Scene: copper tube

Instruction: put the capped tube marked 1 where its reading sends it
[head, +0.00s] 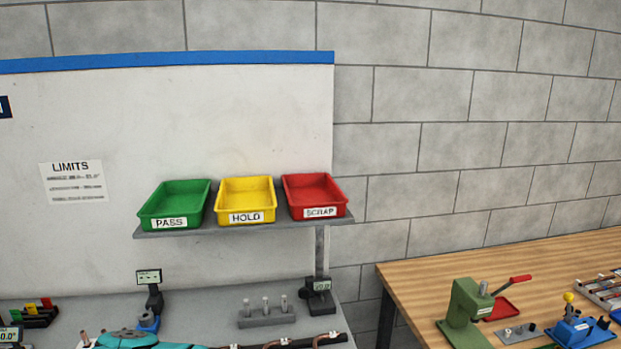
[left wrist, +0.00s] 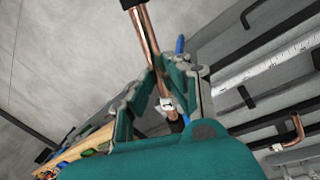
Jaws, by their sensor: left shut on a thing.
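A copper tube (left wrist: 148,38) with a black cap at its upper end runs between the teal fingers of my left gripper (left wrist: 163,82) in the left wrist view. The gripper is shut on it. In the head view my teal left gripper (head: 130,340) shows at the bottom edge, mostly cut off. A green PASS tray (head: 152,212), a yellow HOLD tray (head: 229,202) and a red SCRAP tray (head: 297,198) stand on a shelf. My right gripper is not in view.
A LIMITS sheet (head: 72,183) hangs on the board; its lines are blurred. A small display (head: 149,277) stands on the bench, with a grey block of pegs (head: 266,318) to its right. A wooden bench (head: 480,262) at right holds a green press (head: 464,305).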

